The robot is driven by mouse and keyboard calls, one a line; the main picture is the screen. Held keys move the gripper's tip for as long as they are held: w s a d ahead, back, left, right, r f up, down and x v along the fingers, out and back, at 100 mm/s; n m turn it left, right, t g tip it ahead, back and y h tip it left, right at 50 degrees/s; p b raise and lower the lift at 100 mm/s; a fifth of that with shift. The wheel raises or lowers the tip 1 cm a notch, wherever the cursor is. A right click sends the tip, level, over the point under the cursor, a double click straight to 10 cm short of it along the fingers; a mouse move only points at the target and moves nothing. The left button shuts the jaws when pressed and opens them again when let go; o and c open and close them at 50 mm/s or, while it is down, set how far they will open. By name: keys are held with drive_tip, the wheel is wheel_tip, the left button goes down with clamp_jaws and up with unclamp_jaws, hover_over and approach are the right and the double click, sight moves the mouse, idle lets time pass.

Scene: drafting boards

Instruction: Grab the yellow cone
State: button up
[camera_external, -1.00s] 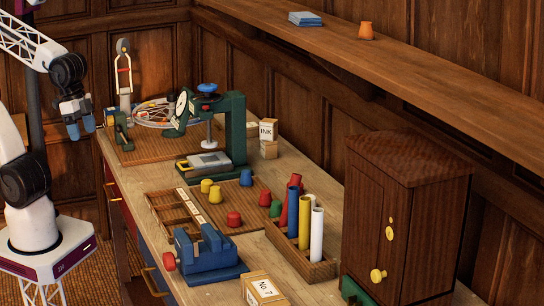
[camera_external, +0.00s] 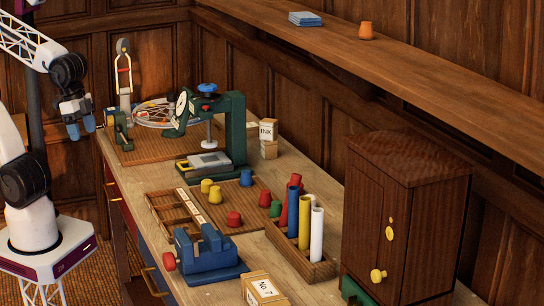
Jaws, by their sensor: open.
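Two small yellow, cone-like pieces stand close together on a brown wooden board on the bench: one yellow piece (camera_external: 206,186) behind and another yellow piece (camera_external: 215,195) just in front of it. I cannot tell which is the yellow cone. My gripper (camera_external: 81,130) has blue fingertips. It is open and empty, pointing down in the air at the left, beyond the bench's left edge and well away from the yellow pieces.
Near the yellow pieces stand a blue piece (camera_external: 246,177), a red piece (camera_external: 233,219) and a green piece (camera_external: 275,209). A green press (camera_external: 236,130) rises behind them. A blue vise (camera_external: 208,252) and a rack of coloured tubes (camera_external: 318,268) stand in front. A cabinet (camera_external: 440,215) is at right.

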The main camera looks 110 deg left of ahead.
drive_tip(key=w+a+f+m+g+y, duration=0.2)
drive_tip(key=w+a+f+m+y, duration=0.25)
drive_tip(key=w+a, duration=0.25)
drive_tip(key=m+t+y, duration=0.5)
drive_tip(key=m+y, duration=0.3)
drive_tip(key=m, duration=1)
approach(213, 188)
drive_tip(key=x, duration=0.5)
drive_tip(key=shift+w+f, duration=0.1)
drive_tip(key=shift+a, duration=0.1)
drive_tip(key=shift+x, duration=1.25)
drive_tip(key=shift+x, duration=2.6)
